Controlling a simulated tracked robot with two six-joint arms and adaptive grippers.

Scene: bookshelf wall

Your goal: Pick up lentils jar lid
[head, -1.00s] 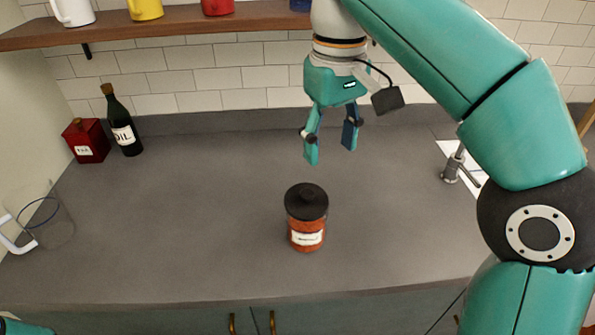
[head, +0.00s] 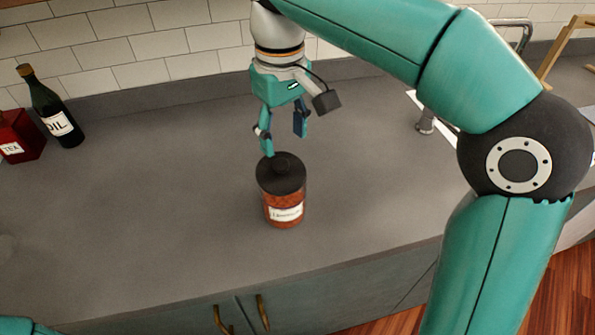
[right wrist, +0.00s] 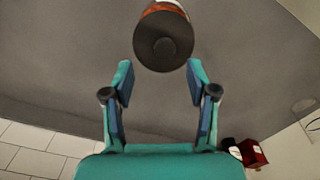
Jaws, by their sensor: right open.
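The lentils jar (head: 285,205) stands upright on the grey counter, with orange-red contents and a white label. Its black lid (head: 281,174) with a round knob is on top. My right gripper (head: 284,145) is open and empty, above and slightly behind the lid in the head view. In the right wrist view the lid (right wrist: 164,42) faces the camera beyond the open fingertips (right wrist: 160,70), apart from them. The jar body (right wrist: 163,8) shows at the top edge there. Of my left arm only a teal bit shows at the bottom left corner of the head view; its gripper is out of view.
A dark oil bottle (head: 53,112) and a red tea tin (head: 18,136) stand at the left back. A sink tap (head: 426,122) is at the right back. The counter (head: 160,210) around the jar is clear. Its front edge lies above cabinet doors.

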